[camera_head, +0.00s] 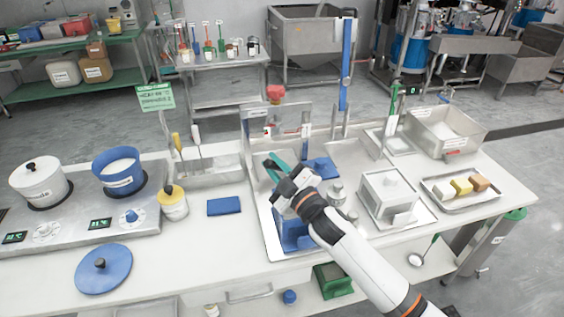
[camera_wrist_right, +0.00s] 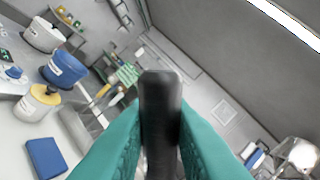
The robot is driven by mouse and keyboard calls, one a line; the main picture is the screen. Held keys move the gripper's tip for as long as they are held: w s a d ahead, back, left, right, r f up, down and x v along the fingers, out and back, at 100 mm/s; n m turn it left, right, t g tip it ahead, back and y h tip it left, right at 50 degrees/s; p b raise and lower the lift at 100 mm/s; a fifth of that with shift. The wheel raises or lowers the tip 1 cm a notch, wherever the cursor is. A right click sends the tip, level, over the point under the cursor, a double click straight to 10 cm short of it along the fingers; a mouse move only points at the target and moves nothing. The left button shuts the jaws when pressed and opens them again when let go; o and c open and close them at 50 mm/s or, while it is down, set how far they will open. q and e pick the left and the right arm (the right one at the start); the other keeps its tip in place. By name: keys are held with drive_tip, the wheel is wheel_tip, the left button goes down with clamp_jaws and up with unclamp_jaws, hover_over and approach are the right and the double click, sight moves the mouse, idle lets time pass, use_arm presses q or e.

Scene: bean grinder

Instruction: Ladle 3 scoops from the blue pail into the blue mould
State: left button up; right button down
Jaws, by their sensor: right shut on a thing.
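The blue pail (camera_head: 118,183) stands open on the left counter, with pale contents near its rim. It also shows in the right wrist view (camera_wrist_right: 63,72). Blue forms stand in the metal tray under my right arm: one in front (camera_head: 291,238), partly hidden, and one behind (camera_head: 320,168). I cannot tell which is the blue mould. My right gripper (camera_head: 277,163), with teal fingers, is above this tray. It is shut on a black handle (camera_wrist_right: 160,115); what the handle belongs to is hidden. My left gripper is not in view.
A white pot (camera_head: 40,186) stands left of the pail, and a blue lid (camera_head: 103,270) lies in front. A yellow-topped jar (camera_head: 173,205) and blue slab (camera_head: 224,206) are between pail and tray. A white box (camera_head: 388,190) and block tray (camera_head: 462,200) stand right.

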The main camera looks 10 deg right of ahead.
drive_tip(key=shift+s+a+f+n, duration=0.25)
drive_tip(key=shift+a+f+n, duration=0.05)
drive_tip(key=shift+a, duration=0.1)
drive_tip(key=s+a+f+n+y+b, duration=0.1)
drive_tip(key=s+a+f+n+b, duration=0.1)
drive_tip(key=f+n+b, duration=0.3)
drive_tip(key=shift+s+a+y+b, duration=0.2)
drive_tip(key=shift+a+y+b, duration=0.2)
drive_tip(key=shift+a+b, duration=0.3)
